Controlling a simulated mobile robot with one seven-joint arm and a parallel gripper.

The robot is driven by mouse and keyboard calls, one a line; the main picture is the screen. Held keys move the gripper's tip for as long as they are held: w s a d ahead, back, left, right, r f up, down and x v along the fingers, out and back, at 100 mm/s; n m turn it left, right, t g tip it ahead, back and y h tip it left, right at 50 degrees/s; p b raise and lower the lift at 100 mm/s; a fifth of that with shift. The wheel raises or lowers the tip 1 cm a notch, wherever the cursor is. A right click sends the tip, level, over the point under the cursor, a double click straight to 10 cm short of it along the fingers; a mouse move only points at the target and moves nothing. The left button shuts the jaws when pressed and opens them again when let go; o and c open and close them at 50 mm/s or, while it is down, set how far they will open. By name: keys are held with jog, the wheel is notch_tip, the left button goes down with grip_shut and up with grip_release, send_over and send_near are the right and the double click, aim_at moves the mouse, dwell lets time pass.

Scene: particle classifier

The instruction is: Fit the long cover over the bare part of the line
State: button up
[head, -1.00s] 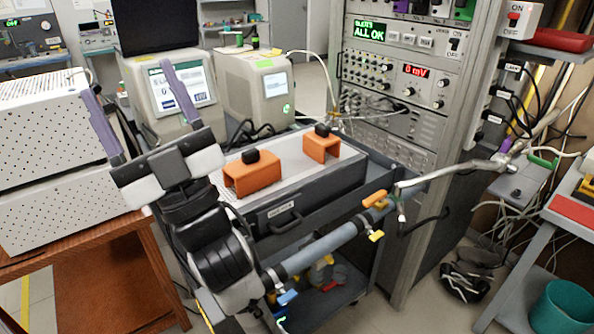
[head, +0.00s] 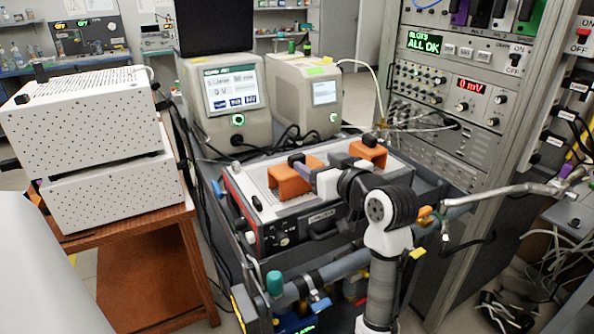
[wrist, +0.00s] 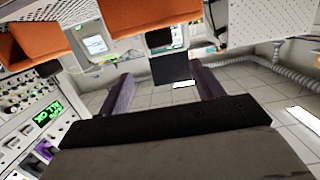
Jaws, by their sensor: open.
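Two orange channel-shaped covers with black knobs stand on the perforated top of a grey instrument box. The longer cover (head: 288,182) is at left, partly hidden by my gripper; the shorter cover (head: 369,154) is farther right. Both orange shapes show along the top of the wrist view, the larger one (wrist: 150,14) near the middle. My gripper (head: 325,164) is over the box beside the longer cover, its fingers spread and nothing between them. Both fingers are also apart in the wrist view (wrist: 164,82). The line's thin silvery pipe (head: 505,193) runs bare at right; its thicker grey length (head: 345,266) runs along the box's front.
A rack (head: 455,100) with an ALL OK display stands behind at right. Two beige instruments (head: 225,105) stand behind the box. White perforated boxes (head: 115,190) sit on a wooden stand at left. Small coloured valve handles (head: 424,212) project from the line.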

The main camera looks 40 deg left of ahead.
aim_at(299, 157)
jog(key=shift+f+p+x, duration=0.2)
jog(key=shift+p+x, duration=0.45)
jog(key=shift+x, duration=1.75)
jog(key=shift+f+p+x, duration=0.25)
jog(key=shift+p+x, duration=0.4)
jog(key=shift+x, duration=1.75)
jog(key=shift+s, duration=0.15)
jog(key=c, duration=1.2)
